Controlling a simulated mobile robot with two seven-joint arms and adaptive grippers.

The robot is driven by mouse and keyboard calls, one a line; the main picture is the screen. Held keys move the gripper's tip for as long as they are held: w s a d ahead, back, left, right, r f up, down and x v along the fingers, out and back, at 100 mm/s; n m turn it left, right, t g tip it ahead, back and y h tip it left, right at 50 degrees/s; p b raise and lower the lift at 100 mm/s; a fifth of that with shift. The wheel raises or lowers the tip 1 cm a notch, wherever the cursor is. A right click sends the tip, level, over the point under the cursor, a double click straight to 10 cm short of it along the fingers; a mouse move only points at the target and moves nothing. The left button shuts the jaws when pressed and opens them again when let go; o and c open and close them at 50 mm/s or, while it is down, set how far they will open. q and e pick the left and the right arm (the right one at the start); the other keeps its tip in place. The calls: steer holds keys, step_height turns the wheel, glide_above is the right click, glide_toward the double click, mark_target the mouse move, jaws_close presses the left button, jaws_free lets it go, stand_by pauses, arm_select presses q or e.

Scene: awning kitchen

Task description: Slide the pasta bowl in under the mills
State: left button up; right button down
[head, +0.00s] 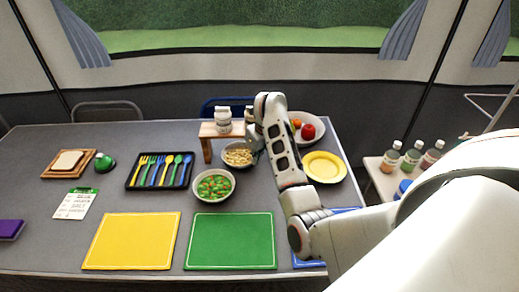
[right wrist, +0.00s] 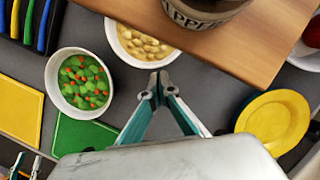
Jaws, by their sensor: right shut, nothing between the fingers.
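The pasta bowl (head: 238,168), white with pale pasta, stands on the table at the right front of a small wooden stand (head: 207,131). In the right wrist view the bowl (right wrist: 110,40) is partly covered by the stand's board (right wrist: 250,38). Two mills stand on the board: a pale one (head: 222,115) and one (head: 249,112) partly hidden by my arm. The wrist view shows a mill base (right wrist: 200,10) with lettering. My right gripper (right wrist: 158,82) is shut and empty, its tips beside the bowl's near rim in that view; contact is unclear.
A salad bowl (head: 213,198) stands just in front of the pasta bowl. A cutlery tray (head: 131,183) lies to the left. A yellow plate (head: 324,167) and a fruit plate (head: 317,138) are on the right. Yellow (head: 131,241) and green (head: 231,241) mats lie in front.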

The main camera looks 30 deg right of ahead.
steer(key=v, duration=0.8)
steer(key=shift+r, duration=0.2)
steer(key=shift+s, duration=0.1)
